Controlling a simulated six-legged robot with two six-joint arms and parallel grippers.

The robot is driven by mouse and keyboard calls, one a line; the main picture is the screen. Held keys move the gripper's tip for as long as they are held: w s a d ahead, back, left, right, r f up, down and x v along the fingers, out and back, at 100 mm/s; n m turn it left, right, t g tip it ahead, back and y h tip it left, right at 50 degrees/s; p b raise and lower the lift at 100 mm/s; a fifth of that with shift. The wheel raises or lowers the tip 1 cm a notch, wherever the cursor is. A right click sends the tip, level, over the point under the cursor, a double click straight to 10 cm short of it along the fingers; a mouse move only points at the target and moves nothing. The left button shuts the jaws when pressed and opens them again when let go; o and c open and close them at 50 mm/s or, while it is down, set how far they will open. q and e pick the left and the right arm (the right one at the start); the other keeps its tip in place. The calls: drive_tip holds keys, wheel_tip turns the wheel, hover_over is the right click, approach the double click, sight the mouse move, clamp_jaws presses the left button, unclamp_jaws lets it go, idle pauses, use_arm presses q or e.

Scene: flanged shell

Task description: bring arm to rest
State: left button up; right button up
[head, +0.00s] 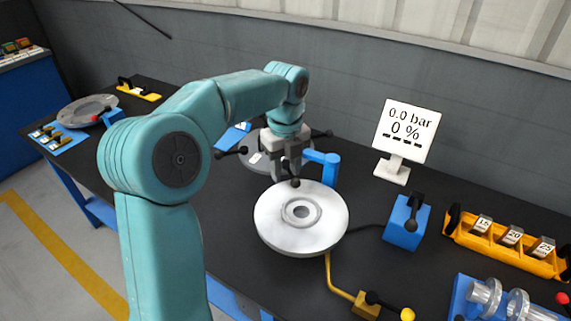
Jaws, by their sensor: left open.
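My left arm comes in from the lower left and reaches over the bench. Its left gripper (287,172) points down, open, above the far side of the round light-grey flanged disc (325,236). A dark ball-ended part shows just below the fingers; I cannot tell whether it touches them. Nothing is clearly held. My right gripper is not in view.
A blue post (331,168) stands close to the gripper, by a darker disc (255,152). A display (405,132) reads 0.0 bar, 0 %. A blue lever box (407,224), a yellow block rack (505,244) and a yellow-knobbed lever (370,305) stand to the right.

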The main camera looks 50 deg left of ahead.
use_arm(q)
drive_tip(key=shift+r, duration=0.4)
